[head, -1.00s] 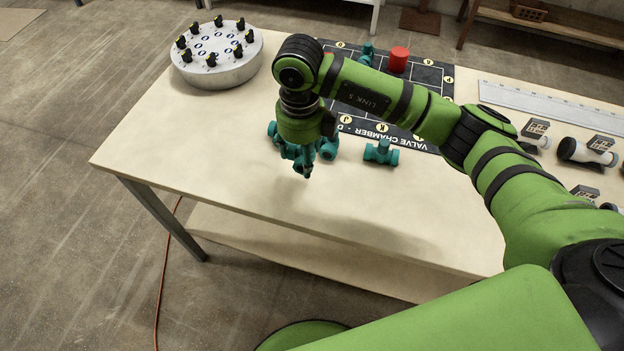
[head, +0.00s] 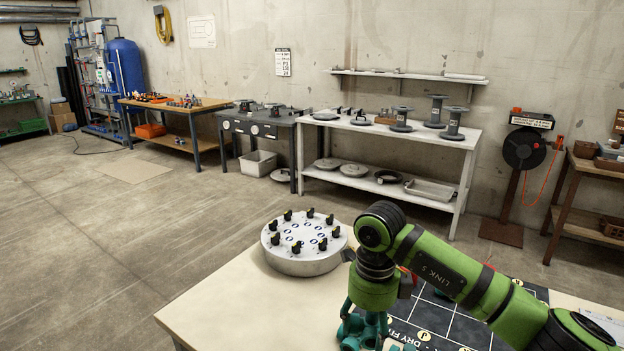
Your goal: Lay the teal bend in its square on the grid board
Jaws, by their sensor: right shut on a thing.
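My right gripper (head: 363,328) hangs at the lower middle of the head view, beside the near left edge of the dark grid board (head: 462,327). It is shut on a teal piece, which I take to be the teal bend. Teal shapes crowd together at the fingers, so the bend's outline is hard to make out. My green forearm crosses over the board and hides much of it. The board's near part is cut off by the frame's bottom. My left gripper is not in view.
A round grey valve drum (head: 303,262) with several black-and-yellow knobs stands on the pale table (head: 225,307), left of my right arm. The table's left part is bare. Other benches, a white shelf table (head: 385,140) and a hose reel (head: 523,150) stand beyond open floor.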

